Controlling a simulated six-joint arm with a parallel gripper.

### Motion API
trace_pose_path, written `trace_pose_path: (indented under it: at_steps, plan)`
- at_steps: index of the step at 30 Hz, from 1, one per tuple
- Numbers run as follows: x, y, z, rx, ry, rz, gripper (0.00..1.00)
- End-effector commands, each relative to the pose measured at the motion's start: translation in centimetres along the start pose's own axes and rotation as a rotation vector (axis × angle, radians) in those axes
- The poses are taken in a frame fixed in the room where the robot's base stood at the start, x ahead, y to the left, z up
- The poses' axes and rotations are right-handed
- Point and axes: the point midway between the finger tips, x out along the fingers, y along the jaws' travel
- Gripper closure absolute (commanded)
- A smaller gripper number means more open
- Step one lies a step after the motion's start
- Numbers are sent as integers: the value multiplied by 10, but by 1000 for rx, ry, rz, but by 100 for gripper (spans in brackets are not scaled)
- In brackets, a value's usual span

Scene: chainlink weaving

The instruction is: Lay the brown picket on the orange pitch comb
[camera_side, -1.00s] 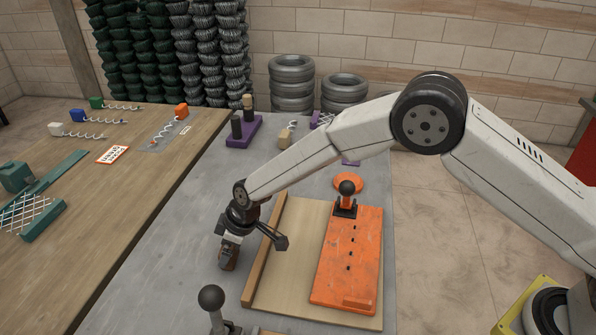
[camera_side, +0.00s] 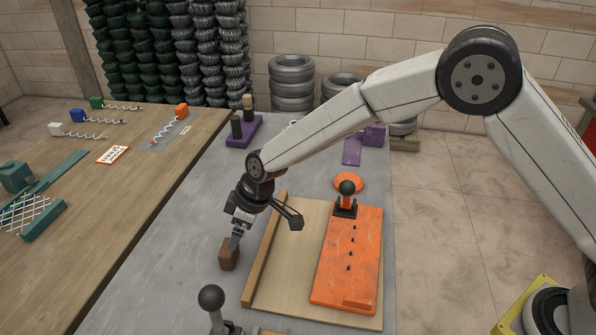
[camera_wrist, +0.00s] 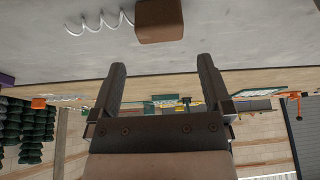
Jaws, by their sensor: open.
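The brown picket shows as a brown block (camera_side: 228,255) on the grey table, left of the wooden board's raised edge. In the wrist view, the block (camera_wrist: 160,20) is at the top, with a pale coiled wire (camera_wrist: 100,20) running left from it. My gripper (camera_side: 236,238) is just above the block in the side view; whether they touch is unclear there. In the wrist view my fingers (camera_wrist: 162,66) are apart with nothing between them, and the block is beyond their tips. The orange pitch comb (camera_side: 340,285) lies on the wooden board, with a row of dark pins.
A black-knobbed clamp (camera_side: 346,198) stands at the comb's far end. Another black-knobbed lever (camera_side: 212,305) stands at the near edge. A purple stand (camera_side: 242,137) with pegs is at the back. Coloured blocks with coiled wires lie on the wooden table (camera_side: 125,185) at left.

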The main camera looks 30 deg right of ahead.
Motion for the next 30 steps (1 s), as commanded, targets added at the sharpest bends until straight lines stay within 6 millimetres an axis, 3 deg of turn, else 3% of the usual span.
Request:
trace_pose_path:
  at_steps: [23,30]
  plan:
    - [-7,2,1,6,1,3,0]
    - [-31,21,15,83,10,39,0]
